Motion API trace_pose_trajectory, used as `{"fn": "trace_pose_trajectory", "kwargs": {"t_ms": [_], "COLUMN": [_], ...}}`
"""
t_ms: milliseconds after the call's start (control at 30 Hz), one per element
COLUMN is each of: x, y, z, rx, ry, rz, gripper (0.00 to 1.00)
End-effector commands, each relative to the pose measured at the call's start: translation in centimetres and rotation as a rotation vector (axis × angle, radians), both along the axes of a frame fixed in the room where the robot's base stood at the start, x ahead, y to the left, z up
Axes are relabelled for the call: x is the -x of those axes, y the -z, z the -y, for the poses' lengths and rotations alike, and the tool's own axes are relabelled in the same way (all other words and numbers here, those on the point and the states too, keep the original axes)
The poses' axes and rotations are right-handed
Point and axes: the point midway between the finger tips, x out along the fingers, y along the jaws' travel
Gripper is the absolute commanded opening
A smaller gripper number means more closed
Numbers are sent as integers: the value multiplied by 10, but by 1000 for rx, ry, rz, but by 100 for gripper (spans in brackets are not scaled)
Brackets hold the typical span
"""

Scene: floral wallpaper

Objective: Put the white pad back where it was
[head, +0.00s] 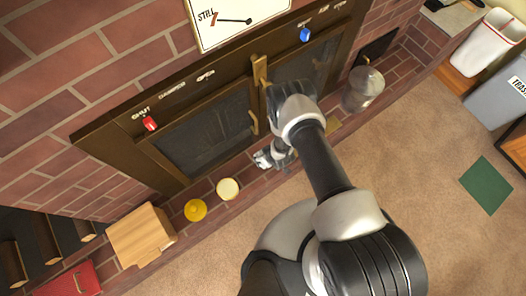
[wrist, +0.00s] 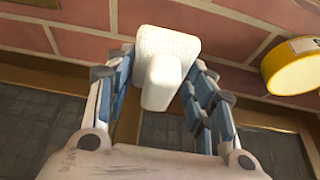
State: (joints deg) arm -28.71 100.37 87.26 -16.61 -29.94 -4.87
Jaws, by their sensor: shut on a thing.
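The white pad (wrist: 168,68) is a pale block with a broad slab and a narrower part. In the wrist view it sits between the two blue-padded fingers of my gripper (wrist: 160,95), which is shut on it. Red brick shows behind it; I cannot tell whether the pad touches the brick. In the head view my gripper (head: 268,158) is low in front of the dark fireplace doors, above the brick ledge, partly covered by my arm. I cannot make out the pad for sure in the head view.
On the brick ledge (head: 210,200) are a yellow round thing (head: 195,210), a cream round thing (head: 228,189), a wooden block (head: 142,234) and a glass jar (head: 362,90). A yellow round container (wrist: 292,68) is close at right in the wrist view. Open carpet (head: 420,140) lies at right.

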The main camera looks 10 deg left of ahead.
Motion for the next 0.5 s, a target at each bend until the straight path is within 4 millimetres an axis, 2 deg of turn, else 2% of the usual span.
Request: {"fn": "trace_pose_trajectory", "kwargs": {"t_ms": [33, 233, 400, 500], "x": [0, -1, 0, -1], "y": [11, 24, 50, 55], "z": [0, 0, 0, 0], "rx": [-1, -1, -1, 0], "ry": [0, 0, 0, 0], "rz": [1, 2, 1, 1], "gripper": [24, 24, 24, 24]}}
